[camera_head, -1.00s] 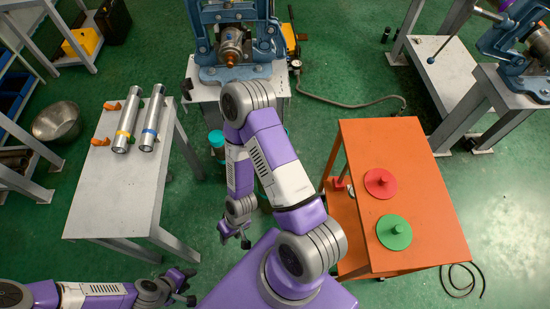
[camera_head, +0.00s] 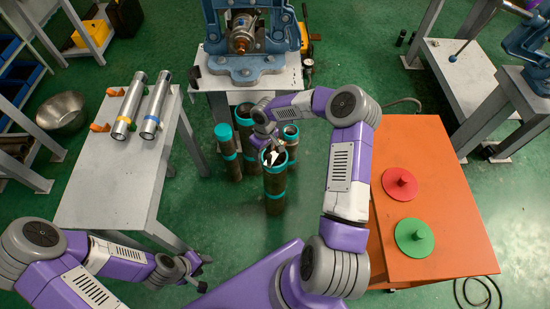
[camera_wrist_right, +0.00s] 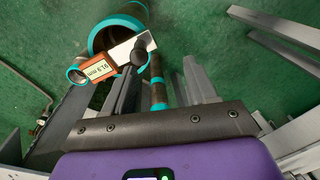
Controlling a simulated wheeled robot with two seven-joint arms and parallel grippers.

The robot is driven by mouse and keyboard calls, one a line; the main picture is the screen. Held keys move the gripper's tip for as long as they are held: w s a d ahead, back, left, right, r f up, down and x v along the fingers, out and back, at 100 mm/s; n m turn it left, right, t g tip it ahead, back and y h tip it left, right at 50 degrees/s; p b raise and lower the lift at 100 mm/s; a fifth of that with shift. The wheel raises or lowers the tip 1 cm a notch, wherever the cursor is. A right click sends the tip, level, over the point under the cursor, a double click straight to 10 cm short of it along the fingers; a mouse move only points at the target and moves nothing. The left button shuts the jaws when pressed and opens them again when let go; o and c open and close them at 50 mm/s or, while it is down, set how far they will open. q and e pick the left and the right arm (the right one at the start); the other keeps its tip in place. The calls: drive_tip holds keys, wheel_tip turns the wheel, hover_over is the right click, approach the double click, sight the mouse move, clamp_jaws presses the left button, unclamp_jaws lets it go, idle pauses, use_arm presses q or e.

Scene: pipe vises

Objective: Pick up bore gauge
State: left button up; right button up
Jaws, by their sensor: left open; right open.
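A small orange-and-white instrument, which looks like the bore gauge (camera_wrist_right: 100,71), shows a "91.9 mm" readout in the right wrist view. It lies beside the left finger of my right gripper (camera_wrist_right: 165,75), over the rim of a teal-banded pipe (camera_wrist_right: 123,22). The finger's dark tip overlaps its white part; I cannot tell whether they touch. My right gripper is open. In the head view it (camera_head: 268,143) is above the front standing pipe (camera_head: 275,185), and the gauge is hard to make out. My left gripper (camera_head: 200,270) is open and empty at the lower left.
Several teal-banded pipes (camera_head: 228,155) stand on the green floor below the blue vise (camera_head: 243,50). A grey table (camera_head: 110,180) with two metal cylinders (camera_head: 150,105) is at left. An orange table (camera_head: 440,225) with red (camera_head: 400,184) and green (camera_head: 413,237) discs is at right.

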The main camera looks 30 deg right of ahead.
sight(269, 155)
drive_tip(key=shift+w+d+r+h, duration=0.1)
drive_tip(key=shift+w+d+h, duration=0.1)
drive_tip(key=shift+d, duration=0.4)
drive_tip(key=shift+w+d+r+h, duration=0.1)
drive_tip(key=shift+w+d, duration=0.05)
drive_tip(key=shift+d, duration=0.4)
drive_tip(key=shift+d+f, duration=0.15)
drive_tip(key=shift+d, duration=0.15)
drive_tip(key=f+b, duration=0.1)
drive_tip(key=f, duration=0.1)
drive_tip(key=f+b, duration=0.1)
drive_tip(key=f, duration=0.4)
drive_tip(key=shift+s+a+b, duration=0.15)
drive_tip(key=shift+a+b, duration=0.1)
drive_tip(key=shift+b, duration=0.15)
drive_tip(key=shift+r, duration=0.1)
drive_tip(key=shift+c, duration=0.3)
clamp_jaws()
